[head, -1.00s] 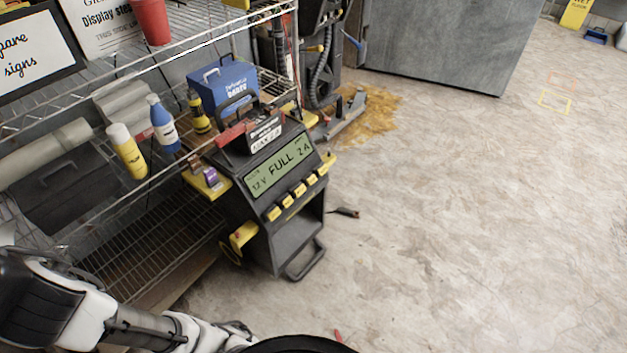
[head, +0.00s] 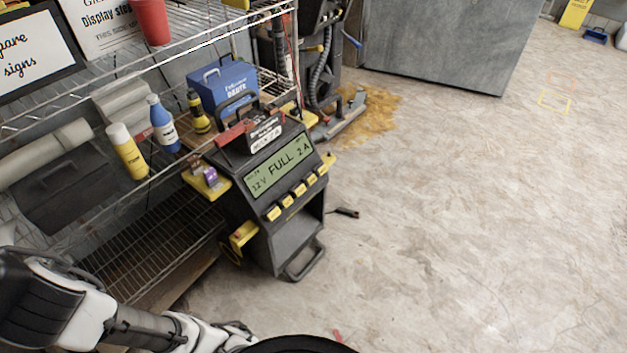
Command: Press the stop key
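A dark battery charger (head: 262,228) stands on the floor in front of the wire shelving. Its green display (head: 283,166) reads "12 V", "FULL" and "2 A". Below the display is a row of several yellow keys (head: 299,190); their labels are too small to read, so I cannot tell which is the stop key. My arm shows at the bottom left, with its far end low in the picture, apart from the charger. My gripper's fingers are not visible.
Wire shelving (head: 150,225) at left holds bottles, rolls and a blue box (head: 222,86). A battery (head: 264,134) sits on top of the charger. A small dark tool (head: 346,212) lies on the floor. A brown spill (head: 375,108) lies behind.

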